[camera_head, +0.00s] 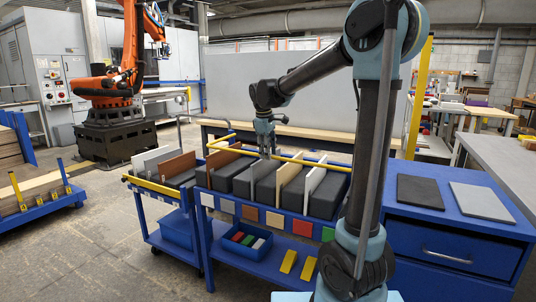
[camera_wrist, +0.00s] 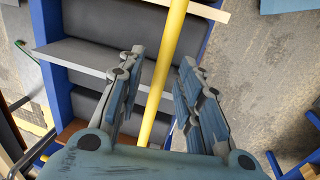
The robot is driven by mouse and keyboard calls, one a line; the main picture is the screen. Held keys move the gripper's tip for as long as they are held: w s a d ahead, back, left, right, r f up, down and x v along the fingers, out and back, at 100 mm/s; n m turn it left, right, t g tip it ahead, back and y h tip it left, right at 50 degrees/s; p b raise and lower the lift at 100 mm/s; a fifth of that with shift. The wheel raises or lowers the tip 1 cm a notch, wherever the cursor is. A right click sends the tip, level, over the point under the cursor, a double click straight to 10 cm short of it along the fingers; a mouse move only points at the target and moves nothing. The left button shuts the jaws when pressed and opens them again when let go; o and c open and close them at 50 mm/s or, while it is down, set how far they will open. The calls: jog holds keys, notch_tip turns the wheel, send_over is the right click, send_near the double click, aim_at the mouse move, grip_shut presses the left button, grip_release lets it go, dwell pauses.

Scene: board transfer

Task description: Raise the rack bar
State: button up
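The yellow rack bar (camera_head: 304,161) runs across the top of the blue rack (camera_head: 271,208), above the boards standing in its slots. In the wrist view the bar (camera_wrist: 164,70) runs lengthwise between the two fingers of my gripper (camera_wrist: 161,62). The fingers are spread, with a gap visible on both sides of the bar. In the head view my gripper (camera_head: 265,152) points down at the bar's middle part. I cannot tell how far the fingertips reach around the bar.
A smaller blue cart (camera_head: 150,212) with boards and its own yellow bar stands left of the rack. A blue cabinet (camera_head: 455,232) with a dark panel (camera_head: 420,191) and a grey panel (camera_head: 481,201) stands right. Colour swatches line the rack's front. Floor is clear in front at left.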

jog(key=shift+f, duration=0.3)
grip_shut()
jog(key=shift+r, duration=0.15)
